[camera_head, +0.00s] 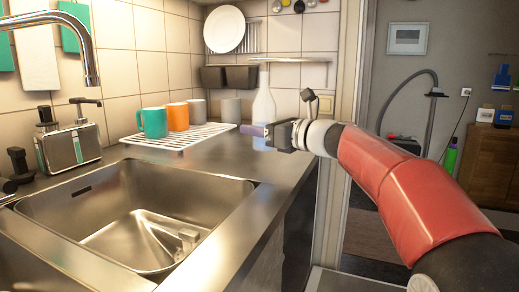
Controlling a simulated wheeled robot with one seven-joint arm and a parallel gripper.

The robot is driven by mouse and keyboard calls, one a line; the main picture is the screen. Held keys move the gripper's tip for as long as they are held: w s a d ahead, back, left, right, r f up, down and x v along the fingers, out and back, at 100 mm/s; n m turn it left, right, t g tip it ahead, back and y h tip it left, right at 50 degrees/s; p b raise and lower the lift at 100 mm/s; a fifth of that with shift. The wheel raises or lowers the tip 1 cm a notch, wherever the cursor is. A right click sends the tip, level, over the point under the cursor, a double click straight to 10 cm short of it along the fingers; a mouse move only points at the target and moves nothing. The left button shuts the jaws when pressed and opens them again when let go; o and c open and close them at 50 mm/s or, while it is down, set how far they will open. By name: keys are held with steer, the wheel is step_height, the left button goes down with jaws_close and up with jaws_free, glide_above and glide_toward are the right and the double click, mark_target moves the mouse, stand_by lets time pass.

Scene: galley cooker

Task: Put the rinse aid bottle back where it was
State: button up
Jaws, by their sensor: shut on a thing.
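My gripper (276,134) is in the middle of the picture, above the right end of the steel counter (235,172). It is shut on a small purple thing (252,130), likely the rinse aid bottle. That thing lies about level and sticks out to the left of the jaws. Most of it is hidden by the gripper, and no label can be read. A pale bottle with a narrow neck (264,100) stands upright just behind it. I cannot tell whether the two touch.
A steel sink (95,205) fills the left front, with a tap (88,60) over it. A teal mug (154,123), an orange mug (178,117) and grey cups stand on or by a white rack (185,138). A door frame (345,60) is close on the right.

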mark_target(259, 143)
steer(key=shift+f+b, duration=0.45)
steer(key=shift+f, duration=1.6)
steer(key=shift+f, duration=0.15)
steer(key=o, duration=1.1)
steer(key=shift+r, duration=0.2)
steer(key=b+v, duration=0.1)
steer(key=v, duration=1.1)
steer(key=shift+f, duration=0.1)
